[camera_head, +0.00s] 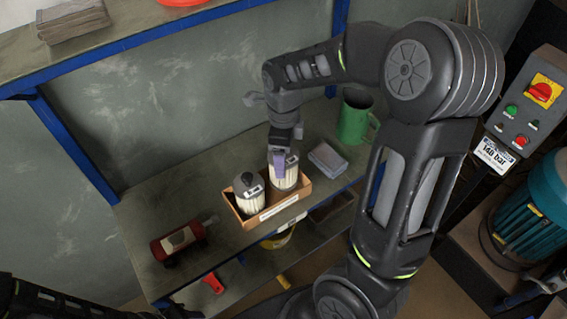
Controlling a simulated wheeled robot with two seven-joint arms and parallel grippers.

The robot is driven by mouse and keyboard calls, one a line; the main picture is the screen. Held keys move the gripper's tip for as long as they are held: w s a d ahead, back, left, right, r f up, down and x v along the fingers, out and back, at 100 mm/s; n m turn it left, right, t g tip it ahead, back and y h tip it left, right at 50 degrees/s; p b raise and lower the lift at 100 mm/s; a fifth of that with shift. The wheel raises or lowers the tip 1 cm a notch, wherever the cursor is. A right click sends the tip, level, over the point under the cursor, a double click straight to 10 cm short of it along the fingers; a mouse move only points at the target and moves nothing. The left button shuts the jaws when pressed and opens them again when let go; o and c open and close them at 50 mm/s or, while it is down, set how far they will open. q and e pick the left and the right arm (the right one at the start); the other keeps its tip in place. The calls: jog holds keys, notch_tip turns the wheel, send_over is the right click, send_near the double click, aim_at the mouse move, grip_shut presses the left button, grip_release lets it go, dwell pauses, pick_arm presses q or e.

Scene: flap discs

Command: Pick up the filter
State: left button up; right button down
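Two white cylindrical filters with dark tops stand upright in a small cardboard box (268,211) on the workbench. The left filter (248,200) is clear of my grippers. My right gripper (281,165) points down at the top of the right filter (287,181), with a purplish finger in front of that filter's upper side. The gripper hides part of this filter's top. I cannot tell whether the fingers close on it or stand open around it. Of my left arm, only dark links show at the bottom left edge; its gripper is out of view.
A green mug (354,119) and a grey block (328,159) stand right of the box. A shelf (125,32) hangs above the bench. A control panel (523,107) and teal motor (532,212) are at right.

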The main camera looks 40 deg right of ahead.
notch_tip(320, 180, up, 6)
jog(key=shift+r, duration=0.1)
dwell(0.7)
